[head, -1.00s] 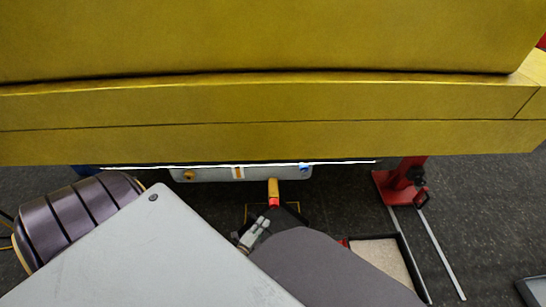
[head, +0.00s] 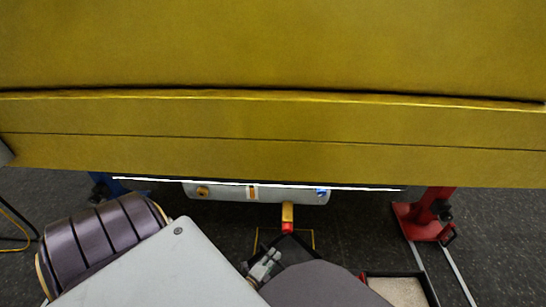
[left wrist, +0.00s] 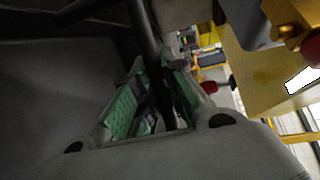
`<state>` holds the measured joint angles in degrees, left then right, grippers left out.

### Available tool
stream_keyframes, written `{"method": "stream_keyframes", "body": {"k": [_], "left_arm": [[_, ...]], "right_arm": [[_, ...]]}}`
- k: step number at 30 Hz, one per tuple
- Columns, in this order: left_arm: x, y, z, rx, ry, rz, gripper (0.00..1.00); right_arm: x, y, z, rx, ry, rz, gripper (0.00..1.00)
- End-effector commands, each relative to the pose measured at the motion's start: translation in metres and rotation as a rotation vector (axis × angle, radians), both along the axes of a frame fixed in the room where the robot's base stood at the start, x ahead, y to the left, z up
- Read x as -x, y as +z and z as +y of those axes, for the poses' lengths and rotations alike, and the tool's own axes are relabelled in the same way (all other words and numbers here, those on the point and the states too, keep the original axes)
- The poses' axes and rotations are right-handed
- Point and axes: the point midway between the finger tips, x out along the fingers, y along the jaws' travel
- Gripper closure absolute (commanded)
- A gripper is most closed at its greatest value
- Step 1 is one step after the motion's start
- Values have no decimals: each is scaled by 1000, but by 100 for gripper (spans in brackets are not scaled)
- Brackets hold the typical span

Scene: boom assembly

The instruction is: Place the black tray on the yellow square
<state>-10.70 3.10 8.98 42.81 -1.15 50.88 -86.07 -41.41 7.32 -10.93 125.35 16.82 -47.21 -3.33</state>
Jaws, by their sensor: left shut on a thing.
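The black tray (head: 287,249) shows in part in the head view, low in the middle; my arm hides its near part. My left gripper (head: 265,268) is shut at the tray's near left edge. In the left wrist view my left gripper (left wrist: 158,105) has green pads closed around a dark bar of the tray, and the dark tray (left wrist: 50,85) fills the left side. The yellow square (head: 314,240) is a thin outline on the floor; the tray overlaps it in the picture. I cannot tell whether the tray touches the floor. My right gripper is not in view.
A large yellow boom (head: 270,115) spans the view above. A grey cylinder (head: 260,193) with a yellow and red tip hangs just beyond the tray. A red stand (head: 425,215) with pale rails is at right. Another black-rimmed tray with beige contents (head: 400,291) lies at lower right.

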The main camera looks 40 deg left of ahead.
Motion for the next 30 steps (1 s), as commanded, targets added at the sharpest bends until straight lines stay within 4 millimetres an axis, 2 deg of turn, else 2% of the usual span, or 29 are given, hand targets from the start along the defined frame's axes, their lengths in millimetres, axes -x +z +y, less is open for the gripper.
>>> {"method": "stream_keyframes", "body": {"k": [18, 30], "left_arm": [[-1, -6, 0, 0, 0, -3, 100], [-1, -29, 0, 0, 0, -3, 100]], "right_arm": [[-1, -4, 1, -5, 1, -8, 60], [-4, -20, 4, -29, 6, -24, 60]]}}
